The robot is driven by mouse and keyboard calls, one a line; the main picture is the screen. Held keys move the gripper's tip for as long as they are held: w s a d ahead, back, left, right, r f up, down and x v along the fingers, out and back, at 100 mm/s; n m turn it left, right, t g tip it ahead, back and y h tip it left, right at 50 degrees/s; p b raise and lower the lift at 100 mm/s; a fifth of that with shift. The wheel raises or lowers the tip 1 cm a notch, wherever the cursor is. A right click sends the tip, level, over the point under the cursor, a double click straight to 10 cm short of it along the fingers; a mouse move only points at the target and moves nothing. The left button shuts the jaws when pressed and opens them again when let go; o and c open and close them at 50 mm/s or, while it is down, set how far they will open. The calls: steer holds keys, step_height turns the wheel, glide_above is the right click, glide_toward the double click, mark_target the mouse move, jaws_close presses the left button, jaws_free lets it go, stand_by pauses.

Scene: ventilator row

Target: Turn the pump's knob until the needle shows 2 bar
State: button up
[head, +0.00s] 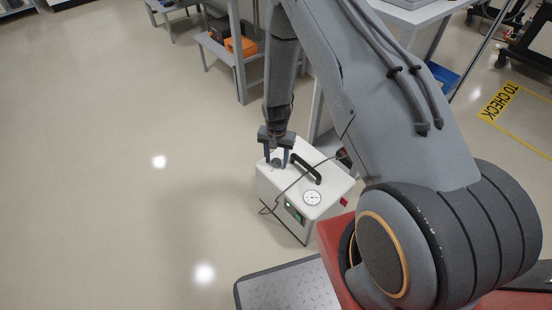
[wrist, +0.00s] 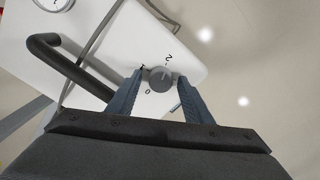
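The pump (head: 320,205) is a white box with a black handle (head: 307,170) on top, standing on the floor in the head view. Its round white gauge (head: 312,198) sits on the top; the needle is too small to read. The gauge is cut off at the top left of the wrist view (wrist: 52,2). The grey knob (wrist: 159,79) has the marks 0 and 2 beside it. My gripper (wrist: 158,77) points down at the knob, with its two fingers apart on either side of it. A gap shows on the right; contact on the left is unclear.
The black handle also shows close to the left finger in the wrist view (wrist: 70,65). A thin grey cable (head: 290,187) runs across the pump. A grey shelf (head: 240,60) with an orange box stands behind. The floor to the left is clear.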

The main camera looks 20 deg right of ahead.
steer(key=shift+w, duration=0.1)
steer(key=shift+r+p, duration=0.4)
steer(key=shift+r, duration=3.5)
steer(key=shift+r, duration=0.1)
step_height(320, 180, up, 13)
steer(key=n, duration=0.2)
glide_above(276, 161)
steer(key=s+a, duration=0.2)
steer(key=a, duration=0.1)
steer(key=s+a+r+n, duration=0.2)
steer(key=s+r, duration=0.4)
steer(key=r, duration=0.6)
steer(key=s+a+r+n, duration=0.1)
steer(key=s+r+n, duration=0.1)
steer(key=s+r, duration=0.65)
steer(key=s+a+r+n, duration=0.15)
steer(key=s+r, duration=0.35)
steer(key=s, duration=0.6)
steer(key=d+r+p, duration=0.6)
steer(key=d+p, duration=0.1)
steer(key=p, duration=0.6)
steer(key=shift+w+d+m, duration=0.15)
steer(key=shift+m, duration=0.3)
